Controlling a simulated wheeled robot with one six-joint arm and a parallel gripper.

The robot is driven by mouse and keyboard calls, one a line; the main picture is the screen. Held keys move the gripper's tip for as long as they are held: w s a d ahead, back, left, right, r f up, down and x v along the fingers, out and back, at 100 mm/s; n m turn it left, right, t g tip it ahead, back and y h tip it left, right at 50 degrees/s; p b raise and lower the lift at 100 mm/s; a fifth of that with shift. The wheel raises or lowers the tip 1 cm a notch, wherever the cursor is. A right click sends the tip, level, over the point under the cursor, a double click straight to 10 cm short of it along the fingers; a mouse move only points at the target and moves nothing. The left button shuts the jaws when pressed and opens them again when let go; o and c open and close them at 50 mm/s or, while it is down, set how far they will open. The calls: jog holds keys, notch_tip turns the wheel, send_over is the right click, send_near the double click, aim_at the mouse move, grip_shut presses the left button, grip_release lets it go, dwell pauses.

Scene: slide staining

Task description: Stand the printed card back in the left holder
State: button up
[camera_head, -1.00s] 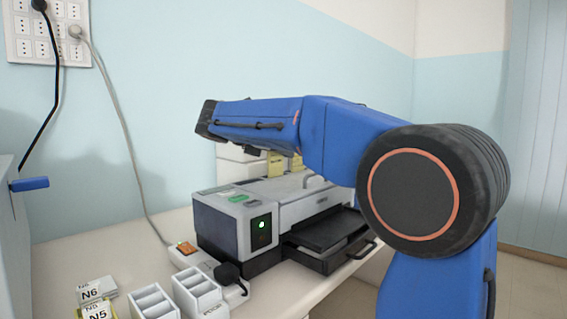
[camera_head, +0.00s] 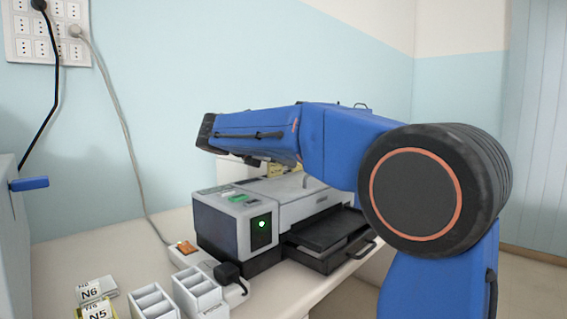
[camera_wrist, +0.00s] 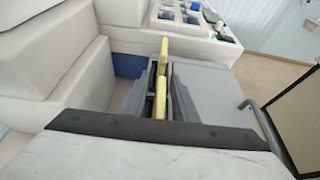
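My arm reaches over the printer in the head view, and its end hides my gripper there. In the wrist view, two thin yellow upright pieces (camera_wrist: 160,98) stand in line near the middle, with narrow dark strips beside the nearer one. I cannot tell which strips are gripper fingers, or whether they close on anything. A yellow piece (camera_head: 275,170) also shows behind the printer in the head view, just below my arm. No printed face is readable on it. I cannot tell which piece is the printed card or which part is the left holder.
The printer (camera_head: 262,222) has its dark front tray (camera_head: 330,235) out. Stepped white boxes (camera_wrist: 65,70) line the left of the wrist view. A cable hangs down the wall.

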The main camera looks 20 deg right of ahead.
jog(key=shift+r, duration=0.2)
jog(key=v, duration=1.2)
jog(key=shift+s, duration=0.1)
